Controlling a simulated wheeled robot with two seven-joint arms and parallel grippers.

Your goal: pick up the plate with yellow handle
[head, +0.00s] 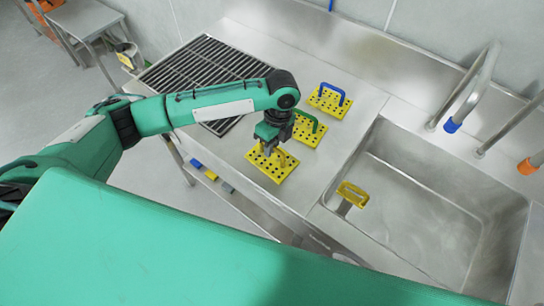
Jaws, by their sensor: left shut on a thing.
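A perforated yellow plate with a yellow handle (272,167) lies on the steel counter, nearest the counter's front edge. My left gripper (270,145) is directly above it, pointing down, and is shut on its yellow handle. The gripper hides part of the handle. The plate appears to rest on the counter; I cannot tell if it is lifted at all. Just behind it are a perforated yellow plate with a green handle (308,130) and one with a blue handle (329,101). My right gripper is not in view.
A sink (410,210) is to the right, with a yellow piece (352,194) at its near left edge. Curved pipes (470,90) rise behind the sink. A black slatted rack (200,68) covers the counter's left part. Small items sit on a shelf below.

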